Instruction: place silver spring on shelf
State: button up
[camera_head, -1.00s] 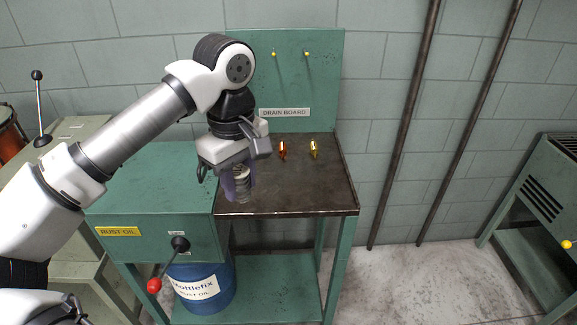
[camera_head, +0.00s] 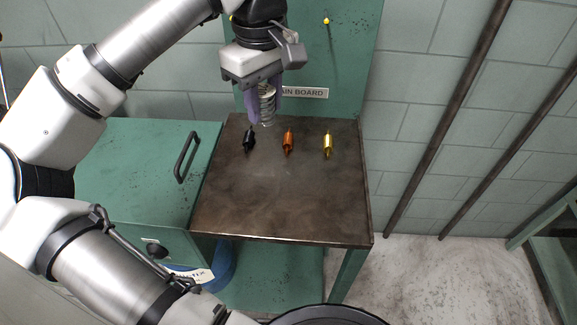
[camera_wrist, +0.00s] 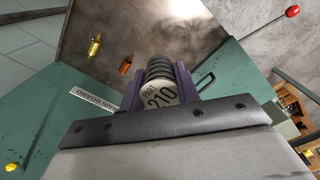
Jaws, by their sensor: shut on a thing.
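My gripper (camera_head: 265,110) is shut on the silver spring (camera_head: 267,100), with a purple finger on each side of it. The spring is held roughly upright near the drain board's back panel, apparently above the dark metal shelf top (camera_head: 280,210). In the wrist view the spring (camera_wrist: 158,70) shows dark coils and a pale end marked "PART 210" between the fingers. A black piece (camera_head: 249,139), a copper piece (camera_head: 288,142) and a gold piece (camera_head: 327,144) stand in a row at the back of the shelf. The spring's exact height above the shelf cannot be told.
A green cabinet (camera_head: 130,160) with a black handle (camera_head: 186,157) adjoins the shelf's left side. A green back panel with a "DRAIN BOARD" label (camera_head: 302,92) rises behind. The shelf's middle and front are clear. Two dark pipes run along the wall at right.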

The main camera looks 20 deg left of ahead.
jog(key=p, duration=0.4)
send_over(270, 190)
notch_tip(270, 190, down, 19)
jog(key=shift+r, duration=0.15)
jog(key=shift+f, duration=0.4)
jog(key=shift+f+b, duration=0.2)
jog(key=shift+b, duration=0.3)
jog(key=o, duration=1)
jog(key=shift+r, duration=0.1)
